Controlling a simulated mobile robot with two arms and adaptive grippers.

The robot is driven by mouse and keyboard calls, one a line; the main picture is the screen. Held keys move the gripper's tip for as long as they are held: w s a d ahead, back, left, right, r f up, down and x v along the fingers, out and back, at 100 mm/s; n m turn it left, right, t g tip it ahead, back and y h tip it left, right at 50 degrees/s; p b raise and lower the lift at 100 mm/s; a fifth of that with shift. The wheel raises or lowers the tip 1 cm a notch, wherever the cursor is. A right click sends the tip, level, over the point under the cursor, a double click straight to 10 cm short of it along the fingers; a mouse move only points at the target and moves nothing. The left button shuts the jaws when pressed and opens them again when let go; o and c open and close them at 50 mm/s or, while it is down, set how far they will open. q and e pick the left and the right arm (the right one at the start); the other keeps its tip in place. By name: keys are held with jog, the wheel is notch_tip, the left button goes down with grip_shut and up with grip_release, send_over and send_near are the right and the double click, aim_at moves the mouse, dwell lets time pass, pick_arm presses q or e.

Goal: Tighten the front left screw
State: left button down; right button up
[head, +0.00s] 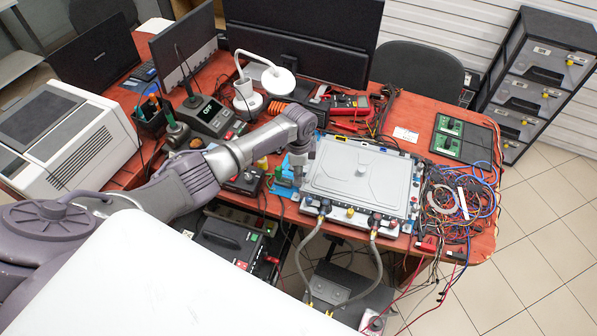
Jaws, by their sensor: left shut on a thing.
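A grey equipment box (357,172) with a raised lid lies on the red table, with several small knobs and fittings along its front edge. Two grey hoses (376,262) hang from dark fittings at this edge. My right gripper is not in view.
A tangle of coloured wires (458,200) lies right of the box, and a green circuit board (463,138) behind it. A red multimeter (349,104), a white lamp (278,80) and a soldering station (206,116) crowd the table behind and left.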

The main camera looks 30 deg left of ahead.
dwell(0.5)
pick_arm(q)
jog(key=c, duration=1)
grip_release()
jog(key=shift+c, duration=0.2)
jog(key=shift+r, duration=0.1)
notch_tip(320, 180, up, 12)
